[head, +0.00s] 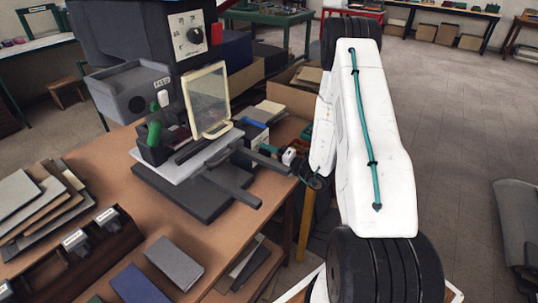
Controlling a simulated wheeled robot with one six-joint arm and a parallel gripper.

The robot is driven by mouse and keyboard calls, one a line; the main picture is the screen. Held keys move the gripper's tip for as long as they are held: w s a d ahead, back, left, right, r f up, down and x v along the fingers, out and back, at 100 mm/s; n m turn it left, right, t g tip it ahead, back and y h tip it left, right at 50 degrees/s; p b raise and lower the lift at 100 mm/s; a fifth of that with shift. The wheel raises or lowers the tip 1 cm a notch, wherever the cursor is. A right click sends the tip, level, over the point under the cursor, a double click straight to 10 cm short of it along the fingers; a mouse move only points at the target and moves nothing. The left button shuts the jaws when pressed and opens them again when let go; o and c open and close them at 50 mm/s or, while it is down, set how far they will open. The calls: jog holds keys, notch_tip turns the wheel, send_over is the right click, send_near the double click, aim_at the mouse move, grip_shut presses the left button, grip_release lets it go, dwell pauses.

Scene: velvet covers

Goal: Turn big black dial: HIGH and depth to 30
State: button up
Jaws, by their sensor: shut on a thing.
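A big black dial (195,35) sits on a pale, marked panel (188,34) on the front of the dark machine (115,32), at the upper left. The dial's markings are too small to read. A grey box (137,103) with a small label juts from the machine below it. A clear framed shield (208,98) stands over a light plate (180,166) with dark bars at its right. My white arm (378,140) rises at the right, apart from the dial. Its end is hidden behind the arm, so I cannot make out my gripper or what it holds.
The brown bench (117,178) carries stacked boards (30,205), a dark rack (85,250) and a grey block (174,262) in front of the machine. A cardboard box (292,86) is behind my arm. The floor (455,110) at the right is mostly open.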

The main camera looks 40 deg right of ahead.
jog(key=shift+d, duration=0.1)
jog(key=o, duration=1)
jog(key=shift+s, duration=0.1)
jog(key=v, duration=0.7)
jog(key=shift+s+d, duration=0.1)
jog(key=shift+s, duration=0.2)
jog(key=shift+s, duration=0.1)
